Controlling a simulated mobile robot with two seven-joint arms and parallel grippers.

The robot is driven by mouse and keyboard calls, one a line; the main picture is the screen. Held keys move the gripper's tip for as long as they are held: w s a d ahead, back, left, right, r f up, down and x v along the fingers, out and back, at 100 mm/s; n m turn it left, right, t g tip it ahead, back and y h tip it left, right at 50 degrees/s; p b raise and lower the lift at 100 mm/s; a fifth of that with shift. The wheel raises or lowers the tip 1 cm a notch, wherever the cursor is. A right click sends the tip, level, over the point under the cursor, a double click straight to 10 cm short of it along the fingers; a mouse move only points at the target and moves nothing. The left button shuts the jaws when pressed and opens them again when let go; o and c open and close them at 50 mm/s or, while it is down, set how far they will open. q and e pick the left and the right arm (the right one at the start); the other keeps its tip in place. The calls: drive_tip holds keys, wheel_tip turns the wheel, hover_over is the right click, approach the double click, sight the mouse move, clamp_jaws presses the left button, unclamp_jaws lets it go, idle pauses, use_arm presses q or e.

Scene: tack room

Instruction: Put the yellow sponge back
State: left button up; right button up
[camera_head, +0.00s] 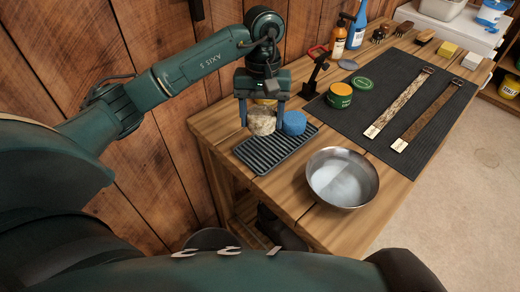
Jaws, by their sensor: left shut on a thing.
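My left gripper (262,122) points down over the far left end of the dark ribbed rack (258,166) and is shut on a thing. A yellow edge, which I take for the yellow sponge (265,102), shows between its fingers near the palm. A rough tan sponge (262,123) shows just below and in front of it and hides the rest. I cannot tell whether the tan one touches the rack or the fingers. A blue sponge (294,122) sits on the rack, close by the right finger. My right gripper is not in view.
A metal bowl (341,177) stands right of the rack, near the table edge. A dark mat (400,95) holds two straps and a green-and-yellow tin (340,95). Brushes, a yellow block (447,48) and a white block (472,60) line the back. A wooden wall stands at left.

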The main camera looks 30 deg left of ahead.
use_arm(q)
drive_tip(key=shift+w+a+f, duration=0.1)
drive_tip(key=shift+w+f, duration=0.05)
drive_tip(key=shift+w, duration=0.15)
drive_tip(key=p, duration=0.1)
hover_over(262, 153)
drive_tip(key=f, duration=0.4)
drive_tip(key=shift+w+a+f, duration=0.1)
drive_tip(key=shift+w+a, duration=0.05)
drive_tip(key=shift+w, duration=0.05)
drive_tip(key=shift+f, duration=0.65)
wheel_tip(262, 153, down, 3)
drive_tip(key=shift+f+p, duration=0.1)
drive_tip(key=shift+p, duration=0.25)
drive_tip(key=shift+f, duration=0.2)
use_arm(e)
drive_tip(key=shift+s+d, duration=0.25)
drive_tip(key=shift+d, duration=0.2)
